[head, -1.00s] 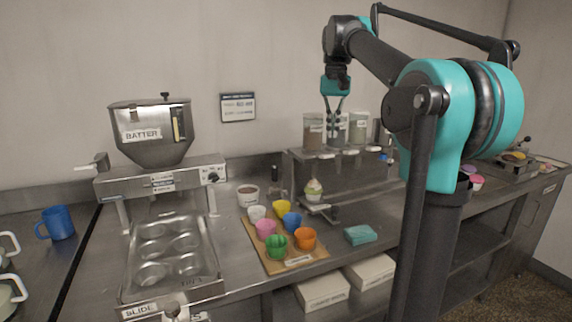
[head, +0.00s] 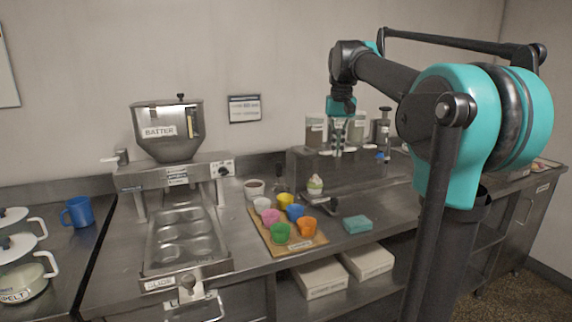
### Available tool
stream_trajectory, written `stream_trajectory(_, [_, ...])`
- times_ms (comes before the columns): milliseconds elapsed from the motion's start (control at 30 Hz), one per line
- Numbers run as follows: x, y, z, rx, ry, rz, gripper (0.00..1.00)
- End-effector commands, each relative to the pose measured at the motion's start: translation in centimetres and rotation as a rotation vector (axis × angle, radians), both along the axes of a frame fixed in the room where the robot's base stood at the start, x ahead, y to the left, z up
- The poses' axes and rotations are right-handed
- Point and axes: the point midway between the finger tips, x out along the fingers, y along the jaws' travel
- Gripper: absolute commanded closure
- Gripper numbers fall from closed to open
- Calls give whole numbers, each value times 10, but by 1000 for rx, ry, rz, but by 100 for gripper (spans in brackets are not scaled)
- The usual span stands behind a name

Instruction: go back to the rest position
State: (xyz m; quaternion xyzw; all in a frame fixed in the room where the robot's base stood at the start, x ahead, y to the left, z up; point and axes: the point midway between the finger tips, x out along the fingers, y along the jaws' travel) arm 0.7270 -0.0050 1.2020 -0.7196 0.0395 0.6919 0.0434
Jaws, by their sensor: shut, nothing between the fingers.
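My gripper (head: 337,150) hangs from the teal wrist at the end of my arm, pointing down. It is shut and holds nothing. It is in front of the clear canisters (head: 356,130) on the raised steel shelf at the back of the counter. A small cupcake with pale green topping (head: 315,185) stands below and left of it, apart from the fingers. My arm reaches in from the right and covers part of the counter there.
A batter dispenser (head: 167,131) stands above a muffin tin (head: 183,238). Coloured cups sit on a wooden board (head: 283,247), with a teal sponge (head: 357,224) to its right. White pots (head: 18,270) and a blue mug (head: 78,212) are at left. Boxes (head: 321,277) lie below.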

Motion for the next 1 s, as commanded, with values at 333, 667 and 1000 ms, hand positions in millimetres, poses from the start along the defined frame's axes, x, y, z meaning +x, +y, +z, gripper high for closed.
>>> stream_trajectory(333, [-23, -10, -85, 2, -71, 24, 100])
stream_trajectory(667, [-108, -26, -239, -4, -201, 67, 100])
stream_trajectory(1000, [-218, -35, -356, -20, -314, 105, 100])
